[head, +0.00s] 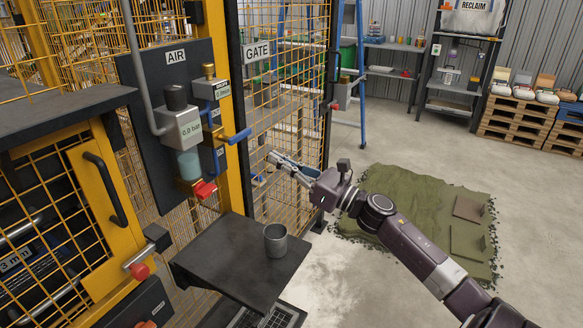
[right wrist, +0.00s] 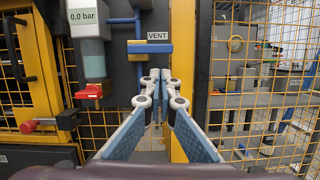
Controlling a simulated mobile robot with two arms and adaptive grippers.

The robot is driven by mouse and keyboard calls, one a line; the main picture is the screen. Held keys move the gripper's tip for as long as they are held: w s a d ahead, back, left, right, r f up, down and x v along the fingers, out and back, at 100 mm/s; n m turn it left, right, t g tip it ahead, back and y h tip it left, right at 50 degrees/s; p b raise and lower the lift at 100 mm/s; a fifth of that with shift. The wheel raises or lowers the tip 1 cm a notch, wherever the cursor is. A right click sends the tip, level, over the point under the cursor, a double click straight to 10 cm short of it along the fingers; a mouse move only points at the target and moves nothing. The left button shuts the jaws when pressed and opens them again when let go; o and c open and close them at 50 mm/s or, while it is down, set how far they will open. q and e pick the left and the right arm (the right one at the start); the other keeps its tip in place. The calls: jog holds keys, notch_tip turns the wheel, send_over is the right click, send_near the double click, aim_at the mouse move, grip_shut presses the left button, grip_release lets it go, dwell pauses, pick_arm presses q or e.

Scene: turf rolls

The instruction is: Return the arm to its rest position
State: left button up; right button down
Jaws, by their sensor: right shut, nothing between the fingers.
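My right arm reaches in from the lower right in the head view. Its gripper (head: 272,158) is in front of the yellow mesh gate, right of the air panel. In the right wrist view the blue-padded fingers of the right gripper (right wrist: 152,82) are shut together with nothing between them. They show below a blue handle (right wrist: 150,47) lying level under a VENT label, with a visible gap to it. The same blue handle (head: 238,136) sticks out from the panel in the head view. My left gripper is not in view.
The air panel (head: 150,75) carries a regulator reading 0.0 bar and a red handle (head: 204,190). A grey cup (head: 275,240) stands on a dark shelf (head: 225,262) below the gripper. Mesh fencing (head: 290,95) is close behind. Open floor (head: 400,140) lies to the right.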

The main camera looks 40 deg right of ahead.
jog(key=shift+v, duration=2)
jog(key=shift+f, duration=0.1)
jog(key=d+f+m+g+h, duration=0.1)
jog(key=d+f+m+h, duration=0.2)
jog(key=f+m, duration=0.6)
jog(key=d+f+m+g+h, duration=0.1)
jog(key=d+f+m+h, duration=0.35)
jog(key=f, duration=0.85)
jog(key=s+a+f+m+g+h, duration=0.15)
jog(key=s+f+m, duration=0.3)
jog(key=f, duration=0.75)
jog(key=s+a+f+m+g, duration=0.1)
jog(key=s+f+m+g, duration=0.3)
jog(key=f, duration=0.8)
jog(key=s+a+f+m+g, duration=0.4)
jog(key=s+a+f+m, duration=0.25)
jog(key=s+f, duration=0.6)
jog(key=s+a+f+m+g, duration=0.3)
jog(key=s+a+f+m, duration=0.2)
jog(key=s+a+f, duration=0.55)
jog(key=s+a+f+m+g, duration=0.1)
jog(key=s+a+f+g, duration=0.1)
jog(key=s, duration=0.6)
jog(key=s+a+f+m+g+y, duration=0.1)
jog(key=s+a+f+m+g, duration=0.1)
jog(key=s, duration=0.7)
jog(key=shift+a+f+y, duration=0.3)
jog(key=shift+a+f, duration=0.5)
jog(key=shift+a, duration=0.4)
